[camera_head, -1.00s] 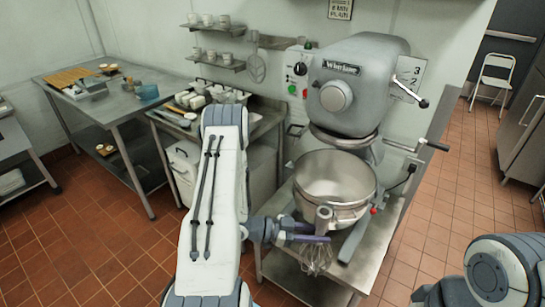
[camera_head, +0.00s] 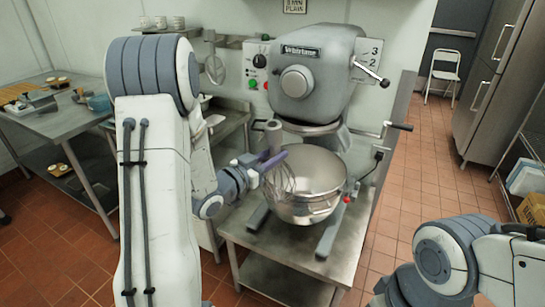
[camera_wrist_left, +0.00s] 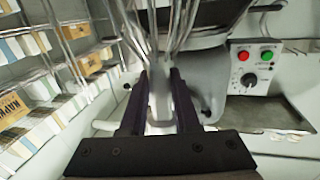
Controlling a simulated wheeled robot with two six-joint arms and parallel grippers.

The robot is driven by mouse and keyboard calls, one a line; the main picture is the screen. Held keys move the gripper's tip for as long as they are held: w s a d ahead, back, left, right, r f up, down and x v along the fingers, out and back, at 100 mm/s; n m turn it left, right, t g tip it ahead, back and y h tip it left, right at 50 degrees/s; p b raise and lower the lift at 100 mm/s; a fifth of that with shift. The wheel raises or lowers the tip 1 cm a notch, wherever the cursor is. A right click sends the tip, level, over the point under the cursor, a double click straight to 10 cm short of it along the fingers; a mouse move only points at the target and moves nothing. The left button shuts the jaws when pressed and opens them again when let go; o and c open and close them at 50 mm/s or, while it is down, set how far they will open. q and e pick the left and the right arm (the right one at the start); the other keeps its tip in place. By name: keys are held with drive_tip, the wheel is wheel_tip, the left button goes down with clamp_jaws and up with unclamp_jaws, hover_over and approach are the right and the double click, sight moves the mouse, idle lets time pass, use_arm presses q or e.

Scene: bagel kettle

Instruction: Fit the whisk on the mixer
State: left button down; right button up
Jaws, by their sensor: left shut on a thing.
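The large grey mixer (camera_head: 335,60) stands on a steel table, with its metal bowl (camera_head: 325,165) below its head. My left gripper (camera_head: 268,163) is shut on the whisk (camera_head: 282,182), just left of the bowl's rim. The whisk is roughly upright, wires down and stem up, below and left of the mixer head. In the left wrist view the whisk's stem (camera_wrist_left: 160,95) lies between the two dark fingers (camera_wrist_left: 157,105). The far end of the wires runs out of that view. My right arm shows at the lower right, but its gripper is out of frame.
The mixer's steel table (camera_head: 260,245) has bare room in front. A crank handle (camera_head: 398,127) and lever (camera_head: 372,74) stick out on the mixer's right. A steel worktable (camera_head: 60,120) stands at the left. The tiled floor (camera_head: 405,190) is open on the right.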

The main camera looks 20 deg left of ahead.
use_arm(q)
drive_tip(key=shift+a+r+n+y, duration=0.15)
drive_tip(key=shift+r+y, duration=0.05)
drive_tip(key=shift+r, duration=0.2)
drive_tip(key=shift+a+r+n+y, duration=0.1)
drive_tip(key=shift+r+n+y, duration=0.1)
drive_tip(key=shift+r, duration=0.2)
drive_tip(key=shift+w+f+t+b, duration=0.25)
drive_tip(key=shift+w+b, duration=0.3)
drive_tip(key=shift+w, duration=0.1)
drive_tip(key=shift+w+f+t+b, duration=0.2)
drive_tip(key=shift+w+t+b, duration=0.05)
drive_tip(key=shift+w+b, duration=0.3)
drive_tip(key=w+f+t+b, duration=0.1)
drive_tip(key=w+f+b, duration=0.15)
drive_tip(key=w, duration=0.45)
drive_tip(key=w+f+b, duration=0.4)
drive_tip(key=f+b, duration=0.1)
drive_tip(key=f, duration=0.3)
drive_tip(key=w+f+b, duration=0.3)
drive_tip(key=f+b, duration=0.2)
drive_tip(key=f, duration=0.4)
drive_tip(key=w+g+p, duration=0.3)
drive_tip(key=w+p, duration=0.3)
drive_tip(key=w, duration=0.1)
drive_tip(key=shift+d+r+y, duration=0.3)
drive_tip(key=shift+d+r, duration=0.1)
drive_tip(key=shift+r, duration=0.05)
drive_tip(key=shift+s+r, duration=0.15)
drive_tip(key=shift+r, duration=0.1)
